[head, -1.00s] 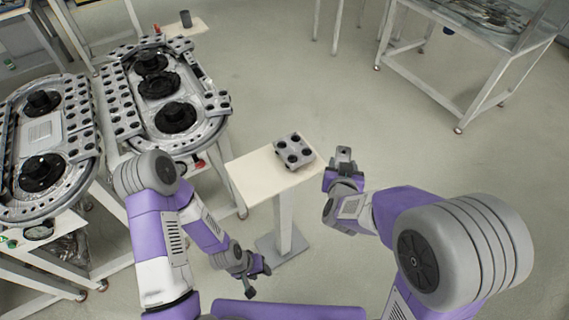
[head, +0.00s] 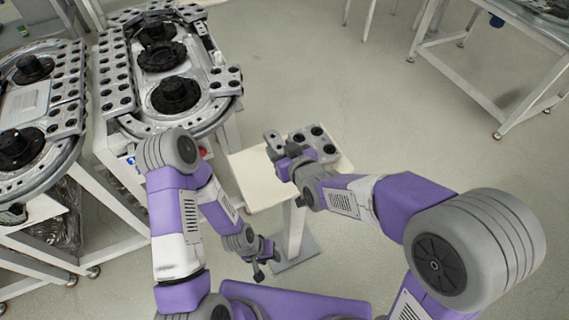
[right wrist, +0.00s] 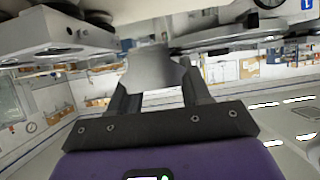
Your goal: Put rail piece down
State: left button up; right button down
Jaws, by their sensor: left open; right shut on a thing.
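My right gripper (head: 283,153) is shut on a small grey rail piece (head: 273,141) over the small pale table (head: 258,186). In the right wrist view the rail piece (right wrist: 155,72) sits between the two fingers of my right gripper (right wrist: 153,95). A grey block with several dark holes (head: 318,136) lies on the right part of the table, just right of the held piece and partly hidden by my gripper. I cannot tell whether the rail piece touches the tabletop. My left gripper (head: 263,260) is open and empty, low in front of the table.
A ring track (head: 128,112) with dark round hubs and grey perforated rail pieces stands on a bench at the left. A second track (head: 52,150) is at the far left. The left part of the small tabletop is bare. A white-framed table (head: 500,75) stands far right, across open floor.

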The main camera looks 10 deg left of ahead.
jog(key=shift+f+b, duration=1)
jog(key=shift+f, duration=1.7)
jog(key=shift+f, duration=0.15)
jog(key=shift+c, duration=2.4)
grip_release()
jog(key=shift+f, duration=0.1)
